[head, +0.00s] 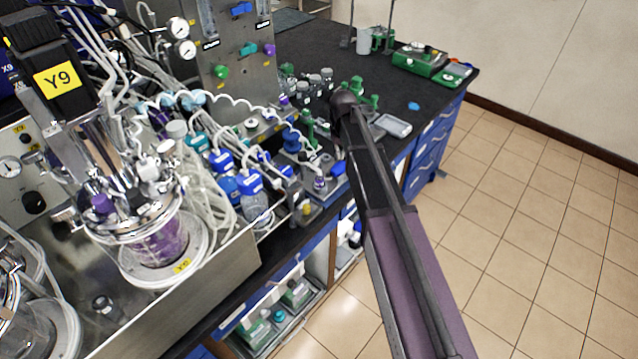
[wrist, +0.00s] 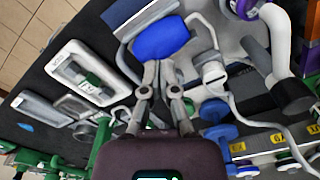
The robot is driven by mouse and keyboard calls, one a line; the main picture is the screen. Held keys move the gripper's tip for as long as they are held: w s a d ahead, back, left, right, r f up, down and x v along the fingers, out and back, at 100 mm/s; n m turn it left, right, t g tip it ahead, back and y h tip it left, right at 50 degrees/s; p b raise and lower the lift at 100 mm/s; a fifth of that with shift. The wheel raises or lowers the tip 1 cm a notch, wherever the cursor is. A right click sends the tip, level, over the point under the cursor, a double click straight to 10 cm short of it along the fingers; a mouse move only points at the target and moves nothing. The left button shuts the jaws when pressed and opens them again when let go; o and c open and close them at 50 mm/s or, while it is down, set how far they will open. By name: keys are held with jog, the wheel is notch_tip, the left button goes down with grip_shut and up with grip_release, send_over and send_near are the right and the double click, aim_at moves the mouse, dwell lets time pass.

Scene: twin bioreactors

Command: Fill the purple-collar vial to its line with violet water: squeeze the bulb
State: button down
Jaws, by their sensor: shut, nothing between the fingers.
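My gripper (wrist: 159,72) is shut and empty in the wrist view. Its fingertips are close below a smooth blue rounded part (wrist: 161,38), which may be the bulb; I cannot tell whether they touch. In the head view my arm reaches in from the lower right over the bench edge, and the fingers cannot be made out. A small vial with a purplish collar (head: 320,184) seems to stand near the bench's front edge. A purple ring (wrist: 246,9) shows at the top right of the wrist view. The glass vessel (head: 158,243) at left holds violet liquid. The vial's fill line is too small to see.
Blue-capped bottles (head: 249,182) and loops of tubing crowd the bench left of my arm. A white-framed tray (wrist: 85,72) lies left of my gripper in the wrist view. A green instrument (head: 420,58) stands at the back right. The tiled floor (head: 540,210) is clear.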

aim_at(339, 164)
jog(key=shift+f, duration=0.25)
jog(key=shift+f+b, duration=1.05)
jog(key=shift+b, duration=0.2)
jog(key=shift+f+b, duration=0.65)
dwell(1.7)
jog(key=shift+r, duration=0.2)
jog(key=shift+r+p, duration=1.8)
jog(key=shift+p, duration=0.2)
jog(key=shift+r+p, duration=2.5)
jog(key=shift+s, duration=0.1)
